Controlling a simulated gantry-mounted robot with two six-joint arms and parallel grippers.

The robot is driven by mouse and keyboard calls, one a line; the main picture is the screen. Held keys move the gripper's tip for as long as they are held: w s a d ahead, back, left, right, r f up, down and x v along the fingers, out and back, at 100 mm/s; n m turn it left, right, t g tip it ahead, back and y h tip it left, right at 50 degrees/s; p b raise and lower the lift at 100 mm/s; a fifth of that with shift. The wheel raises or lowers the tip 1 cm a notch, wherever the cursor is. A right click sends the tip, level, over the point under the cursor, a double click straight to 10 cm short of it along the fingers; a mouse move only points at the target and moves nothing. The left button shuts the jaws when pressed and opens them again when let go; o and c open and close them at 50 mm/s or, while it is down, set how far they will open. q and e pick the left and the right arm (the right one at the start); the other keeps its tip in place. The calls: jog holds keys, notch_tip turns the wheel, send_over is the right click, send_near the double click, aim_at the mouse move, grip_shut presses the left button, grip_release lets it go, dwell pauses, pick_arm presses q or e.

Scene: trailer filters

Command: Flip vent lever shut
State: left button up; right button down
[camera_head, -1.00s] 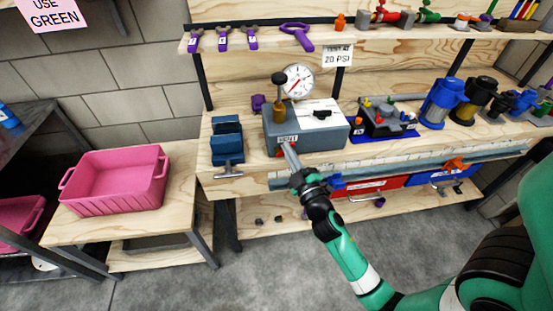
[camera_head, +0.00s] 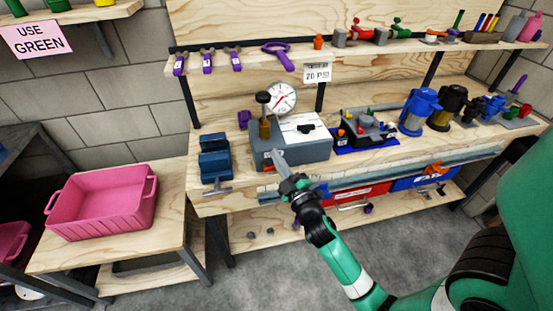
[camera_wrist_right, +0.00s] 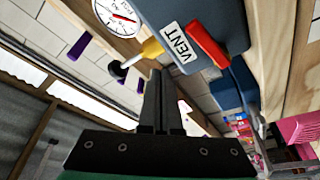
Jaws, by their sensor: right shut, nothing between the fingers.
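The grey test box (camera_head: 262,156) stands on the workbench with a gauge (camera_head: 281,98) behind it. In the right wrist view the red lever (camera_wrist_right: 208,46) lies beside the white VENT label (camera_wrist_right: 180,43). My right gripper (camera_head: 277,154) is shut and empty, its tips in front of the box face. In the wrist view its fingers (camera_wrist_right: 159,74) end just short of the label and to one side of the lever; contact is not visible. My left gripper is not in view.
A black-knobbed plunger (camera_head: 264,115) rises from the box. A blue vise (camera_head: 215,163) stands to its left, and a blue tray with a valve block (camera_head: 365,131) to its right. A pink bin (camera_head: 103,201) sits on the side table. The floor in front is clear.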

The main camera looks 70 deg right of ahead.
jog(key=w+a+f+b+v, duration=0.1)
jog(key=b+v, duration=0.3)
jog(key=v, duration=0.5)
jog(key=shift+a+f, duration=0.25)
jog(key=shift+f, duration=0.2)
